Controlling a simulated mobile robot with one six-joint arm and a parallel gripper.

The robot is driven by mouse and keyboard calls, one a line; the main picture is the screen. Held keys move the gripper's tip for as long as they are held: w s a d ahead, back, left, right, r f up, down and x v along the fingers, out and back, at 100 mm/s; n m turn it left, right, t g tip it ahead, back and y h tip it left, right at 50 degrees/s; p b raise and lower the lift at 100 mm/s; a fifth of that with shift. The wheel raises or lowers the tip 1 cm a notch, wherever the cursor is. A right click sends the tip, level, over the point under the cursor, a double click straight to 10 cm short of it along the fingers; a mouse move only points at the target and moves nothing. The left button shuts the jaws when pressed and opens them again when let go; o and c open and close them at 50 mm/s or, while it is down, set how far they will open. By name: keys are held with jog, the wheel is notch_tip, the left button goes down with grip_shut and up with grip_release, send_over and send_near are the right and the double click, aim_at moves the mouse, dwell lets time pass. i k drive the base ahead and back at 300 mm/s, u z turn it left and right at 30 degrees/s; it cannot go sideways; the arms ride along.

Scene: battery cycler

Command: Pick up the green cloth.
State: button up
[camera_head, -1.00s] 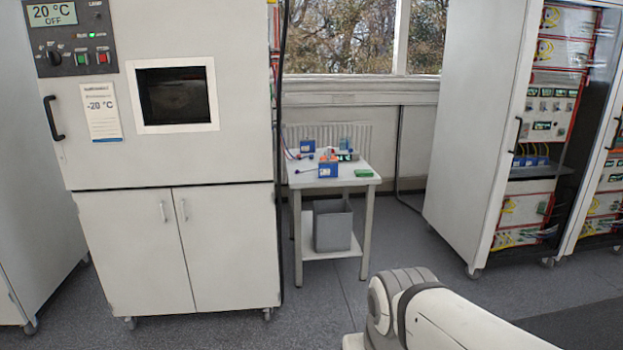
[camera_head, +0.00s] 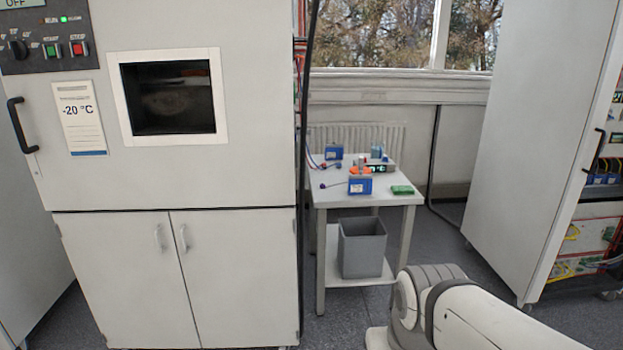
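A small flat green thing (camera_head: 402,190), which looks like the folded green cloth, lies at the right front of a small white table (camera_head: 385,200). It is right of a blue box (camera_head: 360,186) and apart from it. It is too small to make out its folds. My gripper is out of view; only a white and grey link of my arm shows at the bottom right, in front of the table.
The table also holds another blue box (camera_head: 333,153), cables and a device with a lit display (camera_head: 378,168). A grey bin (camera_head: 361,248) stands on its lower shelf. A large test chamber (camera_head: 180,270) is on the left, and a tall cabinet (camera_head: 535,130) on the right.

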aim_at(397, 189)
jog(key=z, duration=0.2)
jog(key=i, duration=1.55)
jog(key=z, duration=0.55)
jog(key=i, duration=1.9)
jog(key=z, duration=0.35)
